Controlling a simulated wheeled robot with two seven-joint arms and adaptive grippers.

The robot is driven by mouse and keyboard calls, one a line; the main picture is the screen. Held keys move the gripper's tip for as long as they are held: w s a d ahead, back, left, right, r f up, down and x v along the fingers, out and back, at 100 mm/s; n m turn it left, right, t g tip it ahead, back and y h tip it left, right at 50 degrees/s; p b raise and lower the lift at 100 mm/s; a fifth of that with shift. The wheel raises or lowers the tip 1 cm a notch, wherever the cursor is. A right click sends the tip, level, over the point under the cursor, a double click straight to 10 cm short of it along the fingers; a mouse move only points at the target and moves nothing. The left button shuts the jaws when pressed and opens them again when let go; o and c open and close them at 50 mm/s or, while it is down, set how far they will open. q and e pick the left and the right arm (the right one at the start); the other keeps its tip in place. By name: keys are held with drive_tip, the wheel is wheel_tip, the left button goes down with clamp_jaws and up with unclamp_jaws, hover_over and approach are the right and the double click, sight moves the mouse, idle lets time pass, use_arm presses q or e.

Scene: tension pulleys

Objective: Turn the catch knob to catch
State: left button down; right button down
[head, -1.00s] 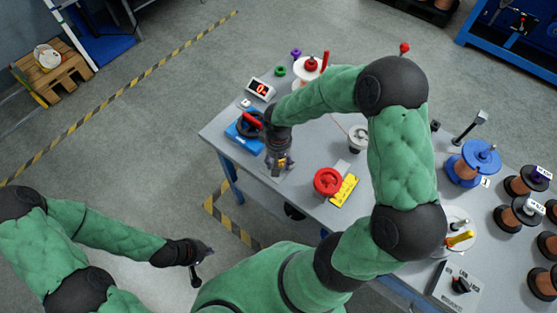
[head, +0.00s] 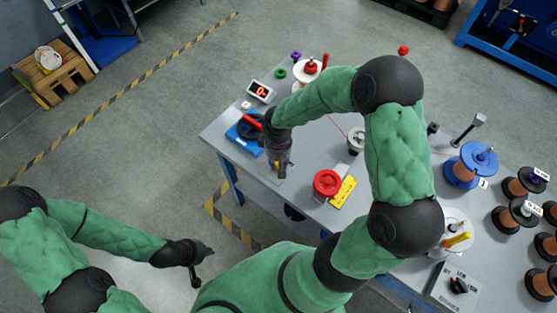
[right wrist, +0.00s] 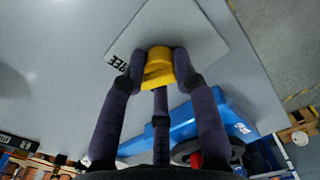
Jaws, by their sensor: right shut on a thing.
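The yellow catch knob (right wrist: 158,67) stands on a pale plate (right wrist: 195,38) with black lettering, of which "REE" can be read in the right wrist view. My right gripper (right wrist: 157,62) is shut on the knob, with its dark fingers on both sides of it. In the head view my right gripper (head: 279,168) is low over the table's left part, and the knob is mostly hidden by it. My left gripper (head: 199,262) hangs off the table at lower left, away from everything; its jaw opening is unclear.
A blue device (head: 240,138) with a black wheel stands beside the plate, close to my right gripper. A red spool (head: 327,183) and a yellow block (head: 343,192) lie to the right. A display (head: 261,91) stands behind. Copper spools (head: 517,216) fill the right side.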

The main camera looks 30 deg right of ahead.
drive_tip(key=n+p, duration=0.3)
drive_tip(key=n, duration=0.3)
drive_tip(key=shift+r, duration=0.1)
drive_tip(key=n+p, duration=0.2)
drive_tip(key=n, duration=0.3)
drive_tip(key=shift+p, duration=0.35)
drive_tip(key=shift+n, duration=0.5)
drive_tip(key=c, duration=0.9)
unclamp_jaws()
drive_tip(key=shift+c, duration=0.2)
wheel_tip(320, 180, up, 12)
